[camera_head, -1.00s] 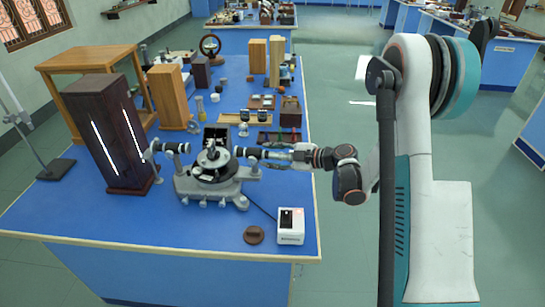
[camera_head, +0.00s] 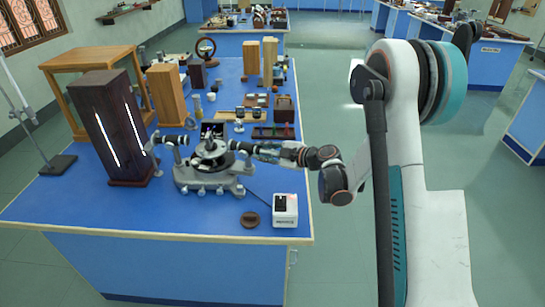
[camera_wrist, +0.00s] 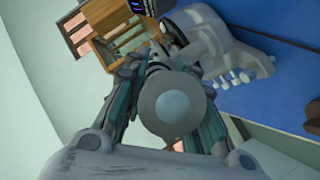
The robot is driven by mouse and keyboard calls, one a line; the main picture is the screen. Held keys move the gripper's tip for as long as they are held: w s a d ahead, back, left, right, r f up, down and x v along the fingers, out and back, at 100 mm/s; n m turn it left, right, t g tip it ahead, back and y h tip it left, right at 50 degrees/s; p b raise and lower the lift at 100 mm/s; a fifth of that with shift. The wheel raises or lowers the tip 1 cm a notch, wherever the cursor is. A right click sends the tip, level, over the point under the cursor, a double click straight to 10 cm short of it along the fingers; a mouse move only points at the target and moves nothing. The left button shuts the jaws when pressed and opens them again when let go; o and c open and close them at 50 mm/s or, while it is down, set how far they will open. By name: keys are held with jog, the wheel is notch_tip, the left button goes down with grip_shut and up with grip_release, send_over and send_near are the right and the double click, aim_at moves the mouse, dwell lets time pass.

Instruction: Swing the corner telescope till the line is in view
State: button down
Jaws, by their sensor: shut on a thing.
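The grey spectrometer (camera_head: 208,177) stands on the blue bench, with a round table in its middle. Its telescope (camera_head: 240,147) points out to the right, and my gripper (camera_head: 262,150) is shut on its outer end. In the wrist view my gripper's teal fingers (camera_wrist: 163,70) lie on both sides of the telescope's round, pale end (camera_wrist: 172,104). The collimator (camera_head: 171,140) is on the left side, facing the tall dark lamp housing (camera_head: 112,135), which has bright slits.
A small white box (camera_head: 285,211) with a cable and a brown round piece (camera_head: 250,220) lie near the bench's front right. Wooden blocks (camera_head: 165,95) and small instruments stand behind the spectrometer. Clear floor (camera_head: 330,95) lies right of the bench.

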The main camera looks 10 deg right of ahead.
jog(key=shift+s+a+t, duration=0.25)
jog(key=shift+s+t, duration=0.05)
jog(key=shift+s, duration=0.05)
jog(key=c, duration=1.4)
grip_release()
jog(key=v, duration=1.2)
jog(key=shift+r, duration=0.15)
jog(key=shift+a+m, duration=0.1)
jog(key=shift+m, duration=0.2)
